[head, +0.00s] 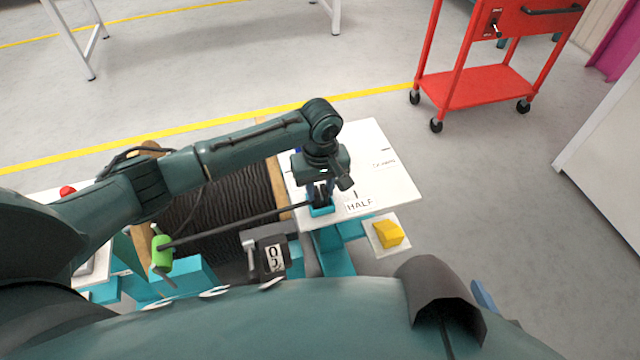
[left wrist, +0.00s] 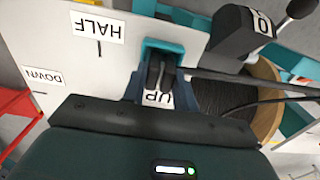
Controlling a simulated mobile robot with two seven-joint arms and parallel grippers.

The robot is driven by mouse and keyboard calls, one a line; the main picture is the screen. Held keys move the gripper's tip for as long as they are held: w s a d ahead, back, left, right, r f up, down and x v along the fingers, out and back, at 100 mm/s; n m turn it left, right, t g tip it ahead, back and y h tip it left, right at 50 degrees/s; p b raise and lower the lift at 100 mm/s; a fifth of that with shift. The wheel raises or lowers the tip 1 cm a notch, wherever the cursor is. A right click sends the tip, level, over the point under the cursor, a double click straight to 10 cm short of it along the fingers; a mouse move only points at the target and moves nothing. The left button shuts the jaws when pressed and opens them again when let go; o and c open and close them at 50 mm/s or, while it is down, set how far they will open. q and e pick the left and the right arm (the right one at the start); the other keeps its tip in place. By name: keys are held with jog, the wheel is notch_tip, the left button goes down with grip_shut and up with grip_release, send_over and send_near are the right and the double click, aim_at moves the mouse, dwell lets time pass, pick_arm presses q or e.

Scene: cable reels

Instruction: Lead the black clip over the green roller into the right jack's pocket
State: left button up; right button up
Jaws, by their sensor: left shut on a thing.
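My left gripper (head: 320,198) points down at the teal pocket (head: 322,211) at the edge of the white panel. It is shut on the black clip (left wrist: 160,72), which the left wrist view shows between the fingers, at the teal pocket's opening (left wrist: 172,47). I cannot tell how deep the clip sits. A black cable (head: 235,226) runs straight from the clip to the green roller (head: 162,252) at the left. The cable meets the roller near its top. My right gripper is not in view.
A large reel of black cable (head: 225,215) with wooden flanges lies behind the cable. A dark box with a number label (head: 273,258) stands in front. The white panel (head: 390,160) carries HALF and other labels. A yellow block (head: 388,233) is at right, a red cart (head: 490,88) farther back.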

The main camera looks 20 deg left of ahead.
pick_arm(q)
jog(key=shift+f, duration=0.1)
jog(key=o, duration=1)
jog(key=shift+o, duration=0.2)
notch_tip(320, 180, up, 13)
jog(key=p, duration=0.3)
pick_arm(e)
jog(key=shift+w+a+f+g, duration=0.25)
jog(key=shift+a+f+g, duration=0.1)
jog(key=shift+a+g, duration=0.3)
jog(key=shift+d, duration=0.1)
